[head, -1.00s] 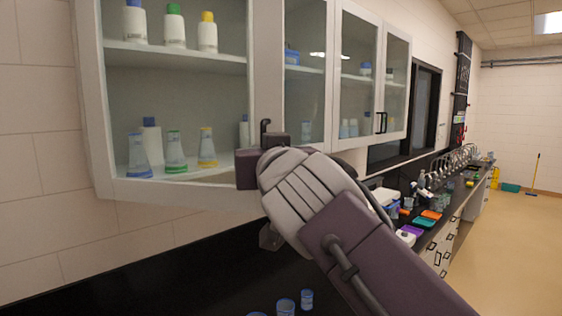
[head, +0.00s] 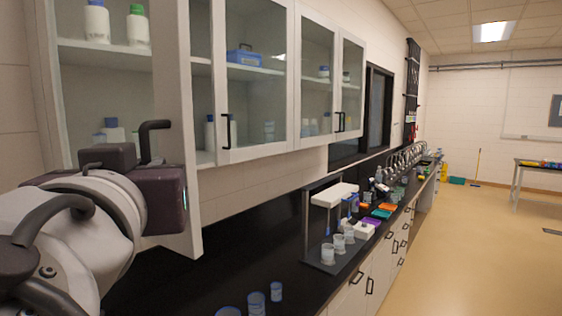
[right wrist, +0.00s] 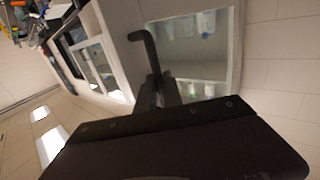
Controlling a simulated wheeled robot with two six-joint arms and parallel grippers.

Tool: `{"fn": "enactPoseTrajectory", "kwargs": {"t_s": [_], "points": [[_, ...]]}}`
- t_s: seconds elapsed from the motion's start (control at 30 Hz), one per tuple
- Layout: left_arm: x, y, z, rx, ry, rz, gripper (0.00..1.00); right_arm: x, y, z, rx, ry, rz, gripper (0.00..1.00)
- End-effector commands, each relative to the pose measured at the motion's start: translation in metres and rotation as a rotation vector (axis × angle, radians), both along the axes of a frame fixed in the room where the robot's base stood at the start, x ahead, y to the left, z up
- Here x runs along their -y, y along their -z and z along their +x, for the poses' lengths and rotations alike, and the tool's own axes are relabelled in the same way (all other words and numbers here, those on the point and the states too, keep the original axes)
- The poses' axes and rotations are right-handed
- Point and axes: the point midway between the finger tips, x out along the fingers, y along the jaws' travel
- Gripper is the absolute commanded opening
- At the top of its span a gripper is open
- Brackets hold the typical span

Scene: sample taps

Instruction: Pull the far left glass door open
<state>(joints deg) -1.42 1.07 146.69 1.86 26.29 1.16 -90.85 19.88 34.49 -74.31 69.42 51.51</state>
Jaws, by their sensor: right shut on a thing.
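The far left glass door (head: 175,110) stands partly open in the head view. Its white right stile swings out from the cabinet toward me and reaches below the cabinet's bottom edge. My right gripper (head: 138,168) is shut on the door's black handle (head: 152,132), whose upper bend sticks out above the jaws. In the right wrist view the handle (right wrist: 147,45) rises from between the fingers (right wrist: 157,92), with the door's glass (right wrist: 197,45) beside it. The lower part of the handle is hidden by the jaws. My left gripper is not in view.
The neighbouring glass doors (head: 255,80) to the right are shut. Bottles (head: 97,22) and flasks stand on the shelves behind the glass. A black counter (head: 215,270) runs below, with several beakers (head: 256,302) and a white-topped rack (head: 333,194).

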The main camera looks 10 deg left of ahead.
Motion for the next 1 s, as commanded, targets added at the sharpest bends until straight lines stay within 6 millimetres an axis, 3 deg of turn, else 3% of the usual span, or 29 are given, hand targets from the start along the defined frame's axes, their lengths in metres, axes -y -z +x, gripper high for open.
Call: {"fn": "enactPoseTrajectory", "kwargs": {"t_s": [0.33,0.37,0.67,0.77,1.0], "points": [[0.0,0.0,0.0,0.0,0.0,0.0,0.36,0.0,-0.001,0.0,0.002,-0.001,0.002,0.0],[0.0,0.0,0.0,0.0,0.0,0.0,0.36,0.0,-0.001,0.0,0.002,-0.001,0.002,0.19],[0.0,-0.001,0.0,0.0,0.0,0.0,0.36,0.0,-0.002,0.0,0.001,0.0,0.002,0.2],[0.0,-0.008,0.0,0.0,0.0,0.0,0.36,0.0,-0.01,0.0,0.001,0.0,0.003,0.2],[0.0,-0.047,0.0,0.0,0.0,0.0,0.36,-0.002,-0.053,0.0,0.0,0.0,0.001,0.2]]}}
